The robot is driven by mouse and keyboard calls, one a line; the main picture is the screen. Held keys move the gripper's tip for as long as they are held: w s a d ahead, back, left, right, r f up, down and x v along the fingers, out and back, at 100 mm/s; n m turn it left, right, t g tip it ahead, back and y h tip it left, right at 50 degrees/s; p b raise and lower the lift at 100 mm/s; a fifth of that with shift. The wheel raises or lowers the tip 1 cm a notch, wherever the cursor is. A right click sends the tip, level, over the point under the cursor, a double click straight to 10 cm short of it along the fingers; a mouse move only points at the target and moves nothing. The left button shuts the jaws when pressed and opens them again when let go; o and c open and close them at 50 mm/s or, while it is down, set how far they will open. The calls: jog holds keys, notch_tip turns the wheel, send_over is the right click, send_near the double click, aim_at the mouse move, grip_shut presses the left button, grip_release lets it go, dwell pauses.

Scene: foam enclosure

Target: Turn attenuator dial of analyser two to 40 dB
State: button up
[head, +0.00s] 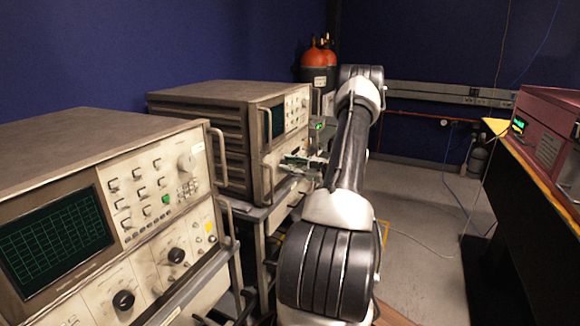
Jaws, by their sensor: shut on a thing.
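Two beige analysers stand along the left wall: a near one (140,190) and a far one (205,130), each with a dark green gridded screen. No label tells me which is analyser two. My arm reaches from the lower right to the far analyser's front. My gripper (291,161) is at the lower part of that front panel, shut on what appears to be a dial there. The fingers hide the dial, and its setting cannot be read. The near analyser's lower panel shows black dials (124,299) and (176,255).
Metal handles (219,155) stick out from the analysers' front edges. The analysers rest on grey carts. Orange-topped cylinders (320,52) stand behind. A dark bench (535,175) with a red instrument (550,125) is at right. Grey floor (425,220) between is mostly clear, with a thin cable.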

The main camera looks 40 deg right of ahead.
jog(key=shift+m, duration=1.6)
jog(key=o, duration=1)
jog(key=v, duration=1.2)
jog(key=shift+d, duration=0.1)
